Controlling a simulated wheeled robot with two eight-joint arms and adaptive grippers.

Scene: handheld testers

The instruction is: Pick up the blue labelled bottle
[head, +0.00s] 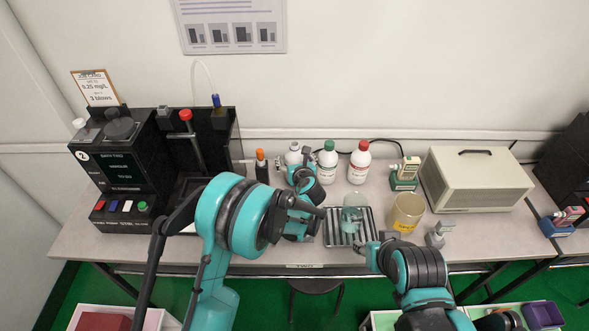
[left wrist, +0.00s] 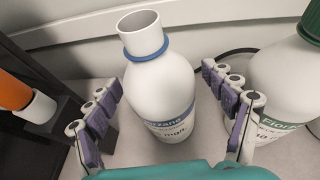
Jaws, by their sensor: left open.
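The blue labelled bottle (head: 293,154) stands upright at the back of the table, partly hidden by my left gripper (head: 299,164). In the left wrist view the bottle (left wrist: 160,85) is white, open-necked, with a blue neck ring and blue label print. My left gripper (left wrist: 165,100) is open, one finger row on each side of the bottle.
A green-capped bottle (head: 327,161) stands close right of the blue labelled one, then a red-capped bottle (head: 360,162). An orange-capped marker-like item (head: 261,166) is on the left. A rack (head: 340,236) with a glass, and a yellowish jar (head: 407,212), stand in front.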

